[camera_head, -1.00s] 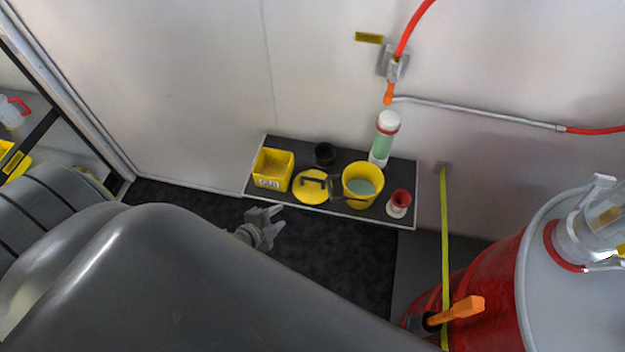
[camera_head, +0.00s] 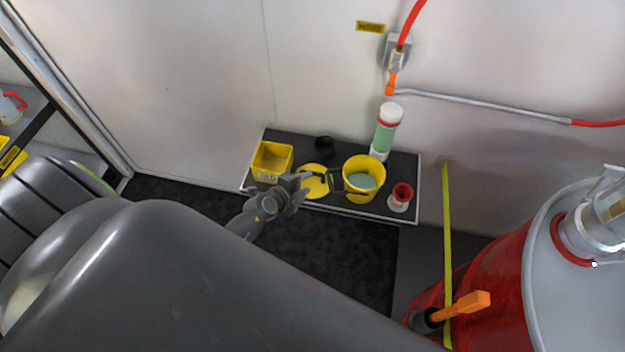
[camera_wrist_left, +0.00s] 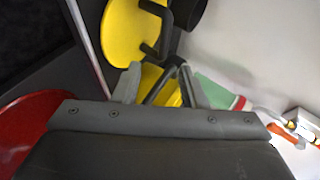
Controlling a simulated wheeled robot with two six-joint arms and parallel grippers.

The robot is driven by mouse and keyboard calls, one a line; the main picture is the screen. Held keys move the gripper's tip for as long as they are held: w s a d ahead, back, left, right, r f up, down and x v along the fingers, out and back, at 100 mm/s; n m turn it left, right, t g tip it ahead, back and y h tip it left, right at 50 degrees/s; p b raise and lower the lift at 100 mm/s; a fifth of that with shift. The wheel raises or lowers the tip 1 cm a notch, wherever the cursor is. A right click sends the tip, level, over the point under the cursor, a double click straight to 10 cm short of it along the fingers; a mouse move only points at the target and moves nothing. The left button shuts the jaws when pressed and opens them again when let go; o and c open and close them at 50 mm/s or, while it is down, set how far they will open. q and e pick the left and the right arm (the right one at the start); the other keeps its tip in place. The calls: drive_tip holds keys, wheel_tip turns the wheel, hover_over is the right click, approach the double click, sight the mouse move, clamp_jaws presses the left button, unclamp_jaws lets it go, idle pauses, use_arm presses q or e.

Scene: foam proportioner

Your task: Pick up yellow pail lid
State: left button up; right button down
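The yellow pail lid (camera_head: 317,187) lies on the dark shelf, with a black handle on top; my left gripper partly covers its left side. My left gripper (camera_head: 300,188) is at the lid's left edge in the head view, its fingers apart and nothing held. In the left wrist view the lid (camera_wrist_left: 122,32) and its black handle (camera_wrist_left: 159,22) lie beyond the open left gripper (camera_wrist_left: 160,82). The yellow pail (camera_head: 361,180) stands just right of the lid and shows partly behind the fingers in the wrist view. My right gripper is not seen.
On the shelf (camera_head: 343,206) stand a yellow box (camera_head: 271,160), a black cup (camera_head: 324,147), a green and white bottle (camera_head: 386,132) and a red and white cup (camera_head: 400,197). A red drum (camera_head: 497,285) stands at the right. A white wall (camera_head: 200,90) rises behind.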

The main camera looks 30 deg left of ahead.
sight(316, 175)
use_arm(q)
drive_tip(key=shift+a+b+x, duration=0.2)
drive_tip(key=shift+b+x, duration=0.6)
drive_tip(key=shift+x, duration=0.7)
drive_tip(key=shift+a+b+x, duration=0.2)
drive_tip(key=shift+b+x, duration=0.55)
drive_tip(key=shift+x, duration=0.75)
drive_tip(key=shift+r, duration=0.15)
clamp_jaws()
